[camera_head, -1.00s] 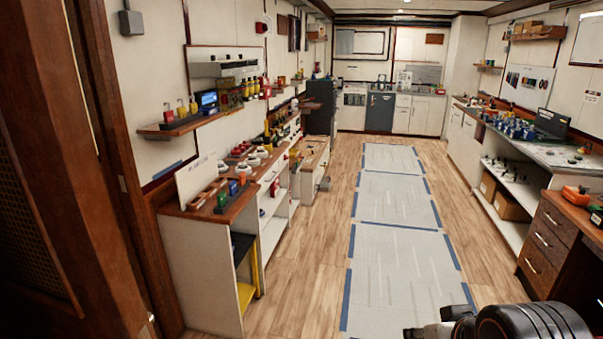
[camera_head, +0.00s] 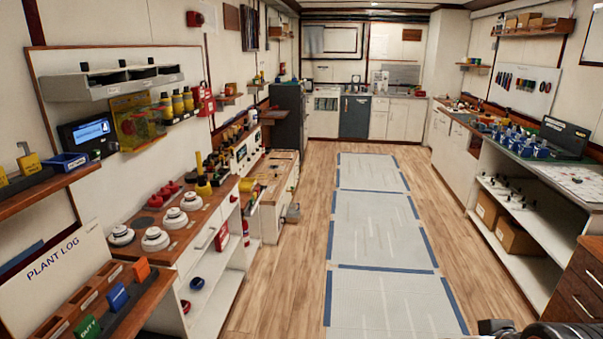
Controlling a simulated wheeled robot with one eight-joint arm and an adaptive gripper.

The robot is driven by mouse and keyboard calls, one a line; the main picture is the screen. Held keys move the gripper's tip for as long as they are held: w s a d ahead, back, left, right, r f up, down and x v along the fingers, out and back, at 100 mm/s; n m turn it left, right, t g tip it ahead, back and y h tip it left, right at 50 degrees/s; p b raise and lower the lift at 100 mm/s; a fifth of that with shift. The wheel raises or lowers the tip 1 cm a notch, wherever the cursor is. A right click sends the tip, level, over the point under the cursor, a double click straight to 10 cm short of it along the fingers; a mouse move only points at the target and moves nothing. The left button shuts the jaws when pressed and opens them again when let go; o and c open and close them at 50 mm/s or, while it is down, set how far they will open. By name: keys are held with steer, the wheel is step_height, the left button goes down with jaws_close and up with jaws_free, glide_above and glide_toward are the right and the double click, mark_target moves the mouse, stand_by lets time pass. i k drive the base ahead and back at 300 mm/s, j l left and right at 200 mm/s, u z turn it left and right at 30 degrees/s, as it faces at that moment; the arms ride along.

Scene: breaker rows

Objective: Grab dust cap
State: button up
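I cannot pick out a dust cap for sure at this distance. A small blue round piece (camera_head: 197,283) and a small red round piece (camera_head: 186,306) lie on the lower shelf under the left counter. Several small dark pieces (camera_head: 520,195) stand on the upper shelf of the right bench, too small to identify. Part of my arm shows at the bottom right corner, black and rounded. My gripper's fingertips are not in view.
The left counter (camera_head: 160,205) carries white round detectors and red pieces. A plant log board (camera_head: 55,275) stands near left. The right bench holds blue parts (camera_head: 540,143), with cardboard boxes (camera_head: 518,236) below. The floor aisle with taped grey mats (camera_head: 372,225) is clear.

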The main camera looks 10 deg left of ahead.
mark_target(166, 194)
steer(key=i+u, duration=0.2)
steer(key=i, duration=0.35)
steer(key=i+u, duration=0.2)
steer(key=i, duration=0.35)
steer(key=i+l+u, duration=0.15)
steer(key=i, duration=0.35)
steer(key=i+l+u, duration=0.2)
steer(key=i, duration=0.35)
steer(key=i+j+u, duration=0.15)
steer(key=i+u, duration=1.05)
steer(key=i+l+u, duration=0.4)
steer(key=i+u, duration=0.3)
steer(key=u, duration=0.25)
steer(key=i, duration=0.05)
